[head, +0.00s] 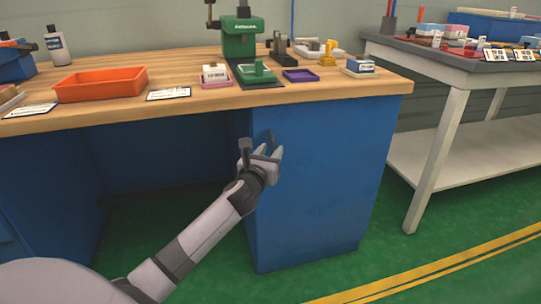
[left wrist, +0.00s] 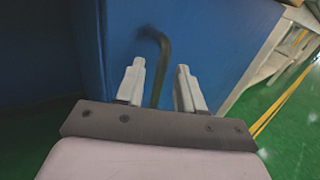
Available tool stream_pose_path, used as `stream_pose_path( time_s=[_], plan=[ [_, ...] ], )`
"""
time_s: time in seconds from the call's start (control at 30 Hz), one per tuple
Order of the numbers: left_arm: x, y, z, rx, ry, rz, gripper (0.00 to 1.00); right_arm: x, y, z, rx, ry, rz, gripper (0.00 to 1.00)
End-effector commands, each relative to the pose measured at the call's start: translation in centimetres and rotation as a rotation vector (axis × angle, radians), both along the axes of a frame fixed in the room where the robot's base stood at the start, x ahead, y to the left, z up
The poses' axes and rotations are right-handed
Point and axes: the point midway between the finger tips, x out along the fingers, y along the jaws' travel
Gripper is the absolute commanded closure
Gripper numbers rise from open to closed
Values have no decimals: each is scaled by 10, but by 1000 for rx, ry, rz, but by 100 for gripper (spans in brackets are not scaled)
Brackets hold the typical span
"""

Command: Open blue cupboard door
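The blue cupboard door (head: 320,175) is the front of the blue cabinet under the wooden workbench and looks shut. Its dark handle (head: 271,137) is near the door's upper left edge. My left gripper (head: 263,153) is right at the handle, with its fingers pointing at the door. My right gripper is in neither view.
The wooden bench top (head: 215,98) overhangs the cabinet and carries an orange tray (head: 102,84) and a green press (head: 240,42). Open legroom lies left of the cabinet. A grey-topped table (head: 455,68) stands at right. The green floor (head: 400,262) in front is clear.

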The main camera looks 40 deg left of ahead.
Motion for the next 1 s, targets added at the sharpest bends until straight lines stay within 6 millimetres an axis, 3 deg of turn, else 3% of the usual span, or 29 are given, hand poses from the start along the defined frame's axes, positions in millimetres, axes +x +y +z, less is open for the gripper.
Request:
stream_pose_path(
  time_s=[0.37,0.47,0.5,1.0],
  plan=[
    [4,1,0,-1,0,-1,62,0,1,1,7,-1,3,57],
    [4,1,0,-1,0,-1,95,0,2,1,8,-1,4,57],
    [4,1,0,-1,0,-1,100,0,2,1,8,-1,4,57],
    [-1,-7,0,-3,1,37,100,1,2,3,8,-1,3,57]
  ],
)
